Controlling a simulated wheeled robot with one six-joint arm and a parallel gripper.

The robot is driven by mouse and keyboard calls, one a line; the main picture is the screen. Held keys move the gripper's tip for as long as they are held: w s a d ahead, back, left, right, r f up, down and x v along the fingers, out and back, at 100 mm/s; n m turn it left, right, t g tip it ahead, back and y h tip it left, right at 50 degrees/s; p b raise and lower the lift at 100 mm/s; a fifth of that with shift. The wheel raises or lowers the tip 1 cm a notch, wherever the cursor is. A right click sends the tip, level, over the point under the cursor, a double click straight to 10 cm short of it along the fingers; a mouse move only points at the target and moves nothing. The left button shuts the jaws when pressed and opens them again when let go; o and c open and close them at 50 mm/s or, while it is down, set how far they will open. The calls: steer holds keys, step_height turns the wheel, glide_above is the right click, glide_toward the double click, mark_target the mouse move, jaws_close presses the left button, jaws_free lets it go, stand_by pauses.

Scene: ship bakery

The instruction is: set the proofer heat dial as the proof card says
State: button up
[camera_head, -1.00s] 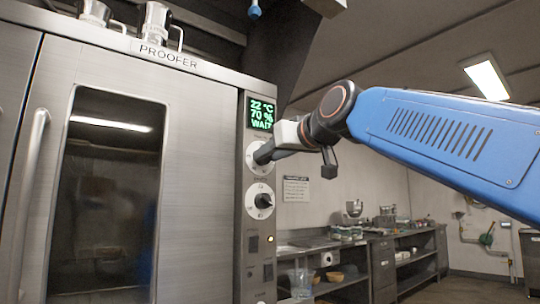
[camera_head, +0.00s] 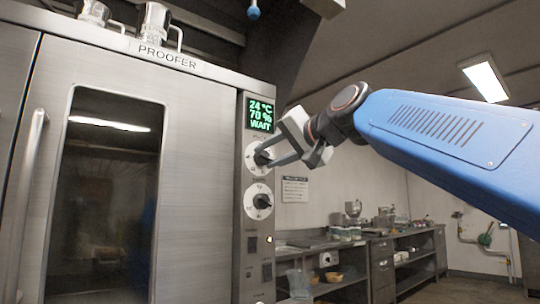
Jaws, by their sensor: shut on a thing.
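The proofer (camera_head: 200,150) stands at the left, with a glass door and a control strip on its right edge. Its green display (camera_head: 260,113) reads 24 °C, 70 %, WAIT. The upper dial (camera_head: 252,167) has a white plate and a dark knob; my gripper (camera_head: 267,158) is shut on this knob and partly covers it. The lower dial (camera_head: 259,201) has a white plate and a dark knob, and nothing touches it. A printed sheet (camera_head: 295,189) hangs on the wall right of the proofer; its text is too small to read.
A steel counter (camera_head: 383,243) with a mixer (camera_head: 353,212) and containers runs along the back right. Metal jugs (camera_head: 155,20) stand on top of the proofer. The space in front of the control strip looks clear apart from my arm.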

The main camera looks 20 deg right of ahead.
steer(key=shift+m, duration=0.6)
steer(key=o, duration=1)
steer(key=shift+o, duration=0.2)
steer(key=v, duration=1.7)
steer(key=shift+d, duration=0.2)
steer(key=shift+s, duration=0.1)
stand_by(0.4)
stand_by(0.5)
